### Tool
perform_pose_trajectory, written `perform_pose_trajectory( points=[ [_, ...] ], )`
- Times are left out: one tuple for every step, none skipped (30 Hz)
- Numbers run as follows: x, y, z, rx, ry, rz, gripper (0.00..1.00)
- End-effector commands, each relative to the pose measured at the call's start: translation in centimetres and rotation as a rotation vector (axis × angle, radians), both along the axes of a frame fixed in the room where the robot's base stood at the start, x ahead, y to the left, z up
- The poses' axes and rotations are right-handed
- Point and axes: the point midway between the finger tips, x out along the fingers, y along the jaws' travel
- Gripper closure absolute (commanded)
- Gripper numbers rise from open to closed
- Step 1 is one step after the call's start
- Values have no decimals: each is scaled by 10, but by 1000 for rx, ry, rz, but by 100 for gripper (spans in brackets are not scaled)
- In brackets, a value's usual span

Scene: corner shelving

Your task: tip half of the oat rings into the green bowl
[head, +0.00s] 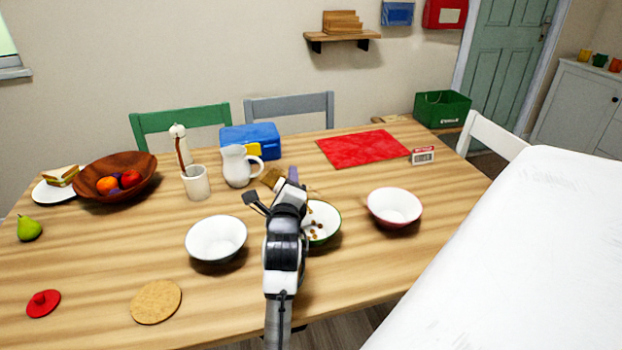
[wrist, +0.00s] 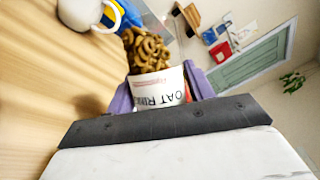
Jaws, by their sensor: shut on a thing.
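My gripper (head: 278,186) is shut on the oat rings container (wrist: 158,92), a white cup lettered "OAT RIN…", held between purple fingers. Brown oat rings (wrist: 146,50) show at and beyond its mouth in the wrist view. The container is tilted over; in the head view it is mostly hidden by my gripper, with a brown patch (head: 271,178) showing. The green bowl (head: 331,225), white inside with a green rim, stands just right of my wrist, partly hidden by it. Several oat rings (head: 315,234) lie in it.
A white bowl (head: 216,238) stands left of my arm and a red bowl (head: 395,205) to the right. A white jug (head: 238,167), a crock (head: 196,183) and a blue box (head: 251,139) stand behind. The table's front right is clear.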

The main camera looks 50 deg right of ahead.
Motion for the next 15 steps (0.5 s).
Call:
perform_pose_trajectory(
  points=[
    [0,0,2,-1,-5,0,82],
    [0,-1,2,-1,-8,0,82],
    [0,-1,2,0,-10,0,82],
    [0,-1,2,1,-11,1,82],
    [0,-2,2,1,-13,0,82],
    [0,-2,2,2,-15,0,82],
    [-1,-2,2,2,-16,0,82],
    [-1,-2,2,3,-18,0,82],
    [-1,-3,2,4,-20,0,82],
    [-1,-3,3,5,-22,0,82],
    [-1,-3,3,6,-24,1,82],
    [-1,-4,3,6,-26,0,82],
    [-1,-4,3,7,-28,0,82],
    [-1,-4,3,7,-30,0,82],
    [-1,-5,3,8,-32,1,82]
  ],
)
